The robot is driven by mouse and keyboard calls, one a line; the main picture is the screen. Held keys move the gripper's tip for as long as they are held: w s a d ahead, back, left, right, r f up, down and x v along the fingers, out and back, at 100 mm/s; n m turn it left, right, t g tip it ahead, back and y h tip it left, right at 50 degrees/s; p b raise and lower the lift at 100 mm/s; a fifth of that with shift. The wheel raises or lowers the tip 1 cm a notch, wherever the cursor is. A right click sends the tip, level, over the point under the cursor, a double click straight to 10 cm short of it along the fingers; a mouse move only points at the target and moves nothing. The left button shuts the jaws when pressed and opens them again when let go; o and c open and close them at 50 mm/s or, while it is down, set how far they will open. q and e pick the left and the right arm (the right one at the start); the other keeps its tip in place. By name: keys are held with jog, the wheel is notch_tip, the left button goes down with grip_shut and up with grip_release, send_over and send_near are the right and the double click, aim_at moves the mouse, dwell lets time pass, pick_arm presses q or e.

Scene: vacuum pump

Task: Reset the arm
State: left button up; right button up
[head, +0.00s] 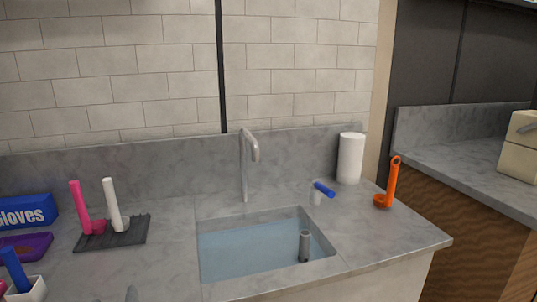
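Neither my left nor my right gripper shows in the head view, and no part of my arms can be made out for sure. A small grey rounded tip (131,294) pokes up at the bottom edge; I cannot tell what it belongs to. A small white fitting with a blue handle (324,189) stands on the counter behind the sink's right corner. A grey cylinder (305,246) stands upright in the sink (222,211), which looks filled with bluish water.
A tall grey faucet (243,170) rises behind the sink. A white roll (350,158) and an orange tool (392,185) stand at right. Pink (80,205) and white (113,205) upright items stand on a dark mat (128,238). A blue gloves box (28,213) is far left.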

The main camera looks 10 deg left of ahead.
pick_arm(q)
jog(key=s+d+f+n+g+h, duration=0.1)
jog(key=s+d+f+n+h, duration=0.1)
jog(key=d+f+n+h, duration=0.2)
jog(key=s+d+f+n+g+h+p, duration=0.1)
jog(key=s+d+f+n+h, duration=0.2)
jog(key=f+n, duration=0.8)
jog(key=s+d+f+n+g+h, duration=0.1)
jog(key=s+d+f+n+h, duration=0.2)
jog(key=d+f+n+h, duration=0.2)
notch_tip(320, 180, down, 3)
jog(key=d+n, duration=0.2)
jog(key=n, duration=0.2)
jog(key=shift+s+n, duration=0.2)
jog(key=shift+n, duration=0.1)
pick_arm(e)
jog(key=shift+w+a+r, duration=0.2)
jog(key=shift+w+r, duration=0.05)
jog(key=shift+r, duration=0.15)
jog(key=shift+w+a+r, duration=0.15)
jog(key=shift+w+r, duration=0.05)
jog(key=shift+r, duration=0.2)
